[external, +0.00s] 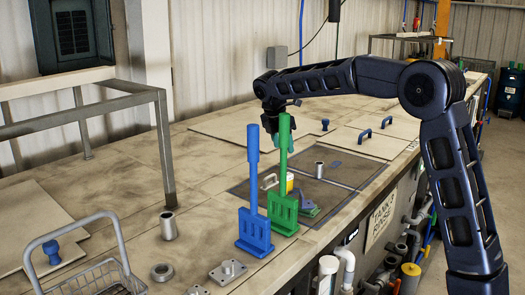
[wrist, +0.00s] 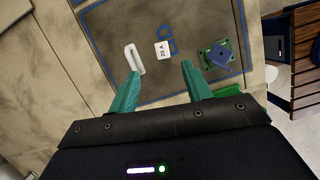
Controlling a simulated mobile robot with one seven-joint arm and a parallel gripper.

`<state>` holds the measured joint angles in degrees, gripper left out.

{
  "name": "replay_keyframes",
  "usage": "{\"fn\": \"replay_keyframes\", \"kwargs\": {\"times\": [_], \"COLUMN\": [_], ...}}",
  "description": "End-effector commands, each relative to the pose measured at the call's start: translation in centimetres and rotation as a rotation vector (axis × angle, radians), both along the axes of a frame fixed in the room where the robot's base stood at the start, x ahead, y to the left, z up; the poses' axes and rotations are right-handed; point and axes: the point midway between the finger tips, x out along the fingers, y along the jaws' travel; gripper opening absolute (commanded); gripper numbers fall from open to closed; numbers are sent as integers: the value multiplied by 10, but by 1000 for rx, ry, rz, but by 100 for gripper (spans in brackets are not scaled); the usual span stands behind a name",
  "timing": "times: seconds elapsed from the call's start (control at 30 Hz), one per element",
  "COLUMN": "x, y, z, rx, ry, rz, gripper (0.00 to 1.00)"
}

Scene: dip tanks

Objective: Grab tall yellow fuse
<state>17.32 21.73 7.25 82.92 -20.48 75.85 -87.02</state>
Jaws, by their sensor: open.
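The yellow fuse (external: 289,183) stands upright on the dark framed panel, partly hidden behind the green handled tool. In the wrist view, a small pale block marked "20 A" (wrist: 162,50) appears to be its top; its yellow sides do not show there. My gripper (external: 283,147) is above the panel, higher than the fuse and partly hidden by the tall handles. In the wrist view, my gripper (wrist: 160,73) has its two teal fingers apart with nothing between them. The block lies just beyond the gap between the fingertips.
A pale handle-shaped piece (wrist: 133,58) lies left of the block, a blue outlined piece (wrist: 168,34) beyond it, and a green plate with a blue block (wrist: 219,54) to the right. Tall blue (external: 254,228) and green (external: 285,213) tools stand in front. A metal cylinder (external: 319,170) stands nearby.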

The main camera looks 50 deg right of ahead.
Motion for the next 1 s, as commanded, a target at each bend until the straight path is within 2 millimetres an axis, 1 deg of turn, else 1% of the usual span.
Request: {"fn": "replay_keyframes", "kwargs": {"times": [0.07, 0.2, 0.47, 0.7, 0.87, 1.0], "x": [-1, 0, -1, -3, -3, -5], "y": [0, 0, -6, -15, -18, -21], "z": [-21, -50, -75, -106, -114, -126], "rx": [1, 0, -1, 0, 0, 0], "ry": [4, 1, 1, 0, -1, 1], "rz": [0, 0, -2, -2, -1, -1], "gripper": [49, 49, 49, 49, 49, 49]}}
